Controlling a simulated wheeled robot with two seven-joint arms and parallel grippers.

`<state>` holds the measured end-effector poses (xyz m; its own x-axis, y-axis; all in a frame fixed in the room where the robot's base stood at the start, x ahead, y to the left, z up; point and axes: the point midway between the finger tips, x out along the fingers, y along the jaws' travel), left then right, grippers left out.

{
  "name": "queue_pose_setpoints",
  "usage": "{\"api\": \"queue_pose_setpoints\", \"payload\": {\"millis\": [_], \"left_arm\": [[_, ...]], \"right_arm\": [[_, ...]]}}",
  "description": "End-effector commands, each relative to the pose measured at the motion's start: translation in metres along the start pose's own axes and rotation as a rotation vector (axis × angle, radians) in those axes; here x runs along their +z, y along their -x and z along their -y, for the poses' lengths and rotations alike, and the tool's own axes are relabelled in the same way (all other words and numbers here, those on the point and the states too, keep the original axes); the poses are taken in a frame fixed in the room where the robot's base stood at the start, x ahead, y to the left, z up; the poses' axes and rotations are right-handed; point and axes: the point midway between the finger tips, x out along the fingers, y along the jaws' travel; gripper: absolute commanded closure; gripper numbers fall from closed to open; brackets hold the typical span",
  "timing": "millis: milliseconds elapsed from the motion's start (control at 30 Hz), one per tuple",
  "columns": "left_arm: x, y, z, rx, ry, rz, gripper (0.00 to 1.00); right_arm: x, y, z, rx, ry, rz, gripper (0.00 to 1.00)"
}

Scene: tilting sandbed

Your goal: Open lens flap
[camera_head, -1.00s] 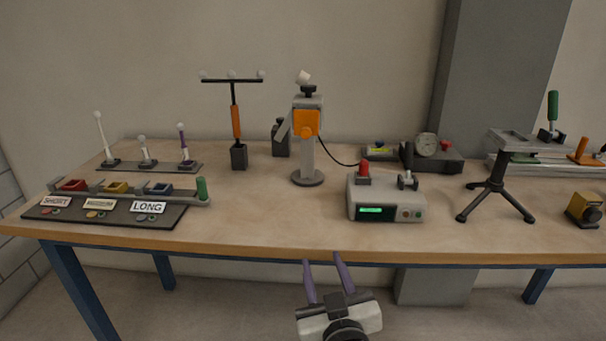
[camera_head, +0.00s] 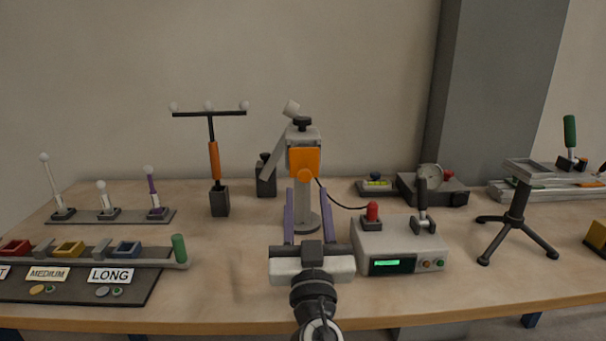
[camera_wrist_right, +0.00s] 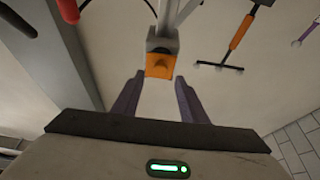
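The lens flap is an orange square plate (camera_head: 304,162) with a round orange knob, on the front of the grey scanner head on a post (camera_head: 305,205). It hangs flat over the front of the head. In the right wrist view the orange flap (camera_wrist_right: 159,66) shows just beyond the fingertips. My right gripper (camera_head: 301,192) is open, its two purple fingers apart and pointing at the post below the flap in the head view. Nothing is between the fingers, and I see no contact with the flap. My left gripper is not in view.
A grey box with a green display (camera_head: 400,248), red knob and black lever stands right of my right gripper. A dark stand with an orange grip (camera_head: 214,160) is on the left. A black tripod (camera_head: 516,215) stands right.

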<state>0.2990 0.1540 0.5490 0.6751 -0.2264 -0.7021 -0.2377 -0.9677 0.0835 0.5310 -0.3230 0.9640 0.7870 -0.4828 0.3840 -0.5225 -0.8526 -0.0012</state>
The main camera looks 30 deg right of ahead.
Motion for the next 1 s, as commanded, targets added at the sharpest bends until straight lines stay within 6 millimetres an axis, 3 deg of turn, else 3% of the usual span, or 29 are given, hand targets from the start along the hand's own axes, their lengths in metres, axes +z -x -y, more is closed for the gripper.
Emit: {"api": "queue_pose_setpoints", "payload": {"millis": [100, 300, 667, 900, 1000], "left_arm": [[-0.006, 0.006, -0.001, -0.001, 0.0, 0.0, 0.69], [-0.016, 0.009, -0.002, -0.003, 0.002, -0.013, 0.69], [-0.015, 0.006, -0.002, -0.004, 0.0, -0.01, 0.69], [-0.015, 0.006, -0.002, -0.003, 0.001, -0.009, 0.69], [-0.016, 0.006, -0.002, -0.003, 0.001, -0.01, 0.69]], "right_arm": [[-0.003, -0.024, 0.0, 0.0, 0.003, -0.002, 0.61], [-0.001, -0.048, 0.0, 0.0, 0.002, 0.0, 0.61], [0.001, -0.053, 0.0, 0.0, 0.0, 0.001, 0.61], [0.001, -0.053, 0.0, 0.0, 0.001, 0.001, 0.98], [0.001, -0.053, 0.0, 0.0, 0.001, 0.001, 1.0]]}}
